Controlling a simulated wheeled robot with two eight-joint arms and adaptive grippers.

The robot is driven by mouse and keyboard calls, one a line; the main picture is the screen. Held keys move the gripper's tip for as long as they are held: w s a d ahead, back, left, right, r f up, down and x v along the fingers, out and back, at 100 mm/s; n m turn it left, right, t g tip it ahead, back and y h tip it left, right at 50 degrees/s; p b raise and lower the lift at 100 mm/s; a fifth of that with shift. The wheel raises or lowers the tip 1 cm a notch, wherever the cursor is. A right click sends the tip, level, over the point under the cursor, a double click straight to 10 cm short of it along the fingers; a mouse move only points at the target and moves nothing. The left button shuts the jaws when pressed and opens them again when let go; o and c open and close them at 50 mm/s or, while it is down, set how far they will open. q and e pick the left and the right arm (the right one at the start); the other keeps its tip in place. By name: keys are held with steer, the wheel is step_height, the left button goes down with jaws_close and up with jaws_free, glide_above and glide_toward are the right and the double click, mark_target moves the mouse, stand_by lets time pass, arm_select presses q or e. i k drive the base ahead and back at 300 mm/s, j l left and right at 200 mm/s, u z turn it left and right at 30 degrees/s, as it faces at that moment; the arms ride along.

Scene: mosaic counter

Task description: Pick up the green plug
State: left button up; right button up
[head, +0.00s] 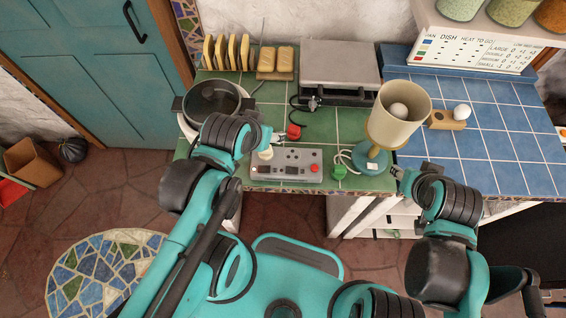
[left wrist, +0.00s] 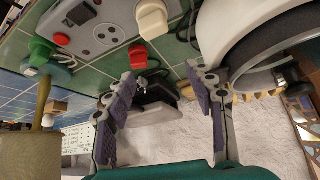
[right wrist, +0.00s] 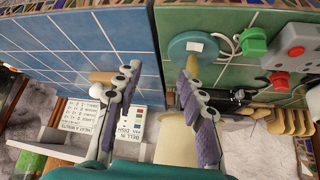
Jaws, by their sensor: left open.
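The green plug (head: 340,172) lies near the front edge of the green tiled counter, between the grey control box (head: 287,165) and the lamp's teal base. It also shows in the left wrist view (left wrist: 40,52) and the right wrist view (right wrist: 253,41). My left gripper (head: 274,139) is open and empty above the counter behind the box, near the red plug (head: 294,131) and cream plug (head: 266,152); its spread fingers show in the left wrist view (left wrist: 160,75). My right gripper (head: 400,174) is open and empty at the counter's front, right of the green plug and lamp base (head: 370,157).
A lamp with a beige shade (head: 398,114) stands just behind and right of the green plug. A pot (head: 212,101) is at the left, a grey hotplate (head: 339,68) at the back. An egg in a wooden holder (head: 447,120) sits on the mostly clear blue tiles (head: 500,140).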

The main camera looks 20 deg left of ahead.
mark_target(338, 172)
steer(key=k+j+z, duration=0.15)
steer(key=k+j, duration=0.5)
steer(key=k, duration=0.15)
steer(key=i, duration=0.5)
